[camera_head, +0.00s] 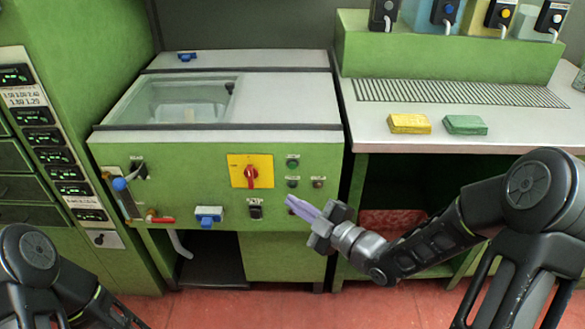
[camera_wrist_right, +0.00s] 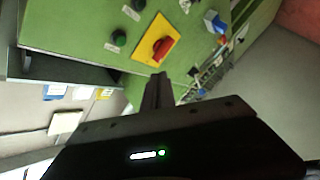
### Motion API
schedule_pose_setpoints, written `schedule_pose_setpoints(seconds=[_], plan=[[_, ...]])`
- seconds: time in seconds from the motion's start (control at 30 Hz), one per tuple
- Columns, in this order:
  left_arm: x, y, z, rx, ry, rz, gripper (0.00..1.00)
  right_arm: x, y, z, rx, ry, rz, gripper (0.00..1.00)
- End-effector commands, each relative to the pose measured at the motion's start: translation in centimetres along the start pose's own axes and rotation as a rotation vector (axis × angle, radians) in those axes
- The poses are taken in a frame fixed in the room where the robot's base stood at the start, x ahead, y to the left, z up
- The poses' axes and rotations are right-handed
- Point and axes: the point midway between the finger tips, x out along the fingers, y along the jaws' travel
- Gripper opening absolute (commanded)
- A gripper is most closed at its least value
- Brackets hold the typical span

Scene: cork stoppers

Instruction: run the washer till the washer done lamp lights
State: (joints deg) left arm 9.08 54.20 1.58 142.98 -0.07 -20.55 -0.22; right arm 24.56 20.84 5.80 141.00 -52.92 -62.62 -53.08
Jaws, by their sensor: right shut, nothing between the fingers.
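The washer (camera_head: 215,160) is a green cabinet with a grey top and a clear lid window (camera_head: 170,100), which is down. A red rotary switch (camera_head: 251,177) sits on a yellow plate on its front; it also shows in the right wrist view (camera_wrist_right: 162,47). Small round buttons or lamps (camera_head: 292,162) are right of the plate; I cannot tell which is the done lamp, and none is clearly lit. My right gripper (camera_head: 291,201) is shut and empty in front of the panel, its fingertips below and right of the red switch. My left gripper is out of view.
A blue-topped lever (camera_head: 120,184), a red-handled valve (camera_head: 160,219) and a blue fitting (camera_head: 208,214) are on the panel's left and lower edge. A yellow block (camera_head: 409,123) and a green block (camera_head: 465,125) lie on the right counter (camera_head: 370,135). The counter is otherwise mostly clear.

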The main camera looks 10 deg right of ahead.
Motion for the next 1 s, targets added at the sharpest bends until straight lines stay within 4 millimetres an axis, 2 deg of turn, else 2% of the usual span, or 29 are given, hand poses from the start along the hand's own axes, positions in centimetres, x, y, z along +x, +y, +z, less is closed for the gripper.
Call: schedule_pose_setpoints(seconds=[0.27,0.57,0.8,1.0], plan=[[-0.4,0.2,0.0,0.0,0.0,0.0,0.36,1.3,1.0,0.9,0.002,0.0,0.0,0.0],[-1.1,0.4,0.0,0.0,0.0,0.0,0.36,4.1,3.0,2.9,0.002,-0.001,-0.001,0.0],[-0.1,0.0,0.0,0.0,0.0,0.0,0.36,5.7,3.9,4.3,0.001,0.0,-0.001,0.0],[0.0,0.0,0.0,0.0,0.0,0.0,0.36,6.1,4.3,4.5,0.004,-0.001,-0.001,0.0]])
